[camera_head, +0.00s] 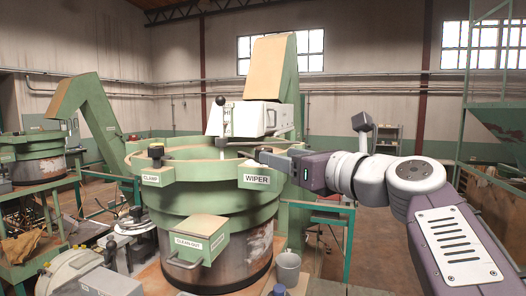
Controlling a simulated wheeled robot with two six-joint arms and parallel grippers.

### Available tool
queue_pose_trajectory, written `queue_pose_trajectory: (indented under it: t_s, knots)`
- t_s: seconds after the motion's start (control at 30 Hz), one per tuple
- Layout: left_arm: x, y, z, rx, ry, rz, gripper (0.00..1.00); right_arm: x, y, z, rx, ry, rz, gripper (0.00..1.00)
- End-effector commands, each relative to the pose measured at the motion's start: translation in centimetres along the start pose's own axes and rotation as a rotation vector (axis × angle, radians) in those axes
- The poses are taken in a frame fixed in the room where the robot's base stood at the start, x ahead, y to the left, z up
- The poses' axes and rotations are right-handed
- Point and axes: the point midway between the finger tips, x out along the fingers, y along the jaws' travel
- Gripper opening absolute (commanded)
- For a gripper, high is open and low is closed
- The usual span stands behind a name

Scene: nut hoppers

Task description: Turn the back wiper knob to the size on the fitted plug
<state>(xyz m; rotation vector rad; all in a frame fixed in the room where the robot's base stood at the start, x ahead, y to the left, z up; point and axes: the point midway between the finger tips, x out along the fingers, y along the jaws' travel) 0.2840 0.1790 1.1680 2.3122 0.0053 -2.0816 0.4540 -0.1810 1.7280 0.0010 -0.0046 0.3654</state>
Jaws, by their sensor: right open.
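A green round hopper (165,212) stands in the middle, with a WIPER label (257,179) on its right rim block and a CLAMP label (151,179) on its left one. A dark knob (156,152) stands above the CLAMP label. My right gripper (249,154) reaches in from the right and is open just above the WIPER block. A wiper knob is not clearly visible there; the gripper may hide it. I cannot tell whether the gripper touches anything. No size marking or fitted plug can be made out. My left gripper is not in view.
A CLEAN OUT box (196,238) with a handle juts from the hopper's front. A black-ball lever (221,101) rises behind the rim near a white box (254,118). Another green hopper (38,148) is at the far left.

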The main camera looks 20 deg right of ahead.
Motion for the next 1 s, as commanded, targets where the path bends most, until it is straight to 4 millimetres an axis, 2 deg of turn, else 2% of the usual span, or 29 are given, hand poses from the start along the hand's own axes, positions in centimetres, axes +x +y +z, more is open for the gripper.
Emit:
queue_pose_trajectory:
  t_s: [0.03,0.1,0.3,0.43,0.67,0.7,0.8,0.9,1.0]
  knots:
    - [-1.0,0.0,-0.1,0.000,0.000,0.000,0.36,1.2,0.2,0.4,0.004,0.004,0.008,0.57]
    - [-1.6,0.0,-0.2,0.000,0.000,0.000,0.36,2.8,0.2,0.4,0.003,0.004,0.008,0.57]
    - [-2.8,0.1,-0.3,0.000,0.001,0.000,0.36,6.3,0.1,0.2,0.002,0.004,0.003,0.57]
    - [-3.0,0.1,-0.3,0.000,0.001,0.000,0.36,7.3,0.0,0.0,-0.001,0.004,0.001,0.57]
    - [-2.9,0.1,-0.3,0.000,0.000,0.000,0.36,7.4,0.0,-0.1,-0.002,0.003,-0.001,0.57]
    - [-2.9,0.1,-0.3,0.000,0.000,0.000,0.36,7.4,0.0,-0.1,-0.002,0.003,-0.001,0.51]
    - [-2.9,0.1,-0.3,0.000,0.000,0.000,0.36,7.4,0.0,-0.1,-0.002,0.003,-0.001,0.24]
    - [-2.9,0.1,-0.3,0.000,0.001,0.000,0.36,7.4,0.0,-0.1,-0.002,0.003,-0.001,0.00]
    - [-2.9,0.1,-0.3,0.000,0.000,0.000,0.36,7.4,0.0,-0.1,-0.002,0.003,-0.001,0.00]
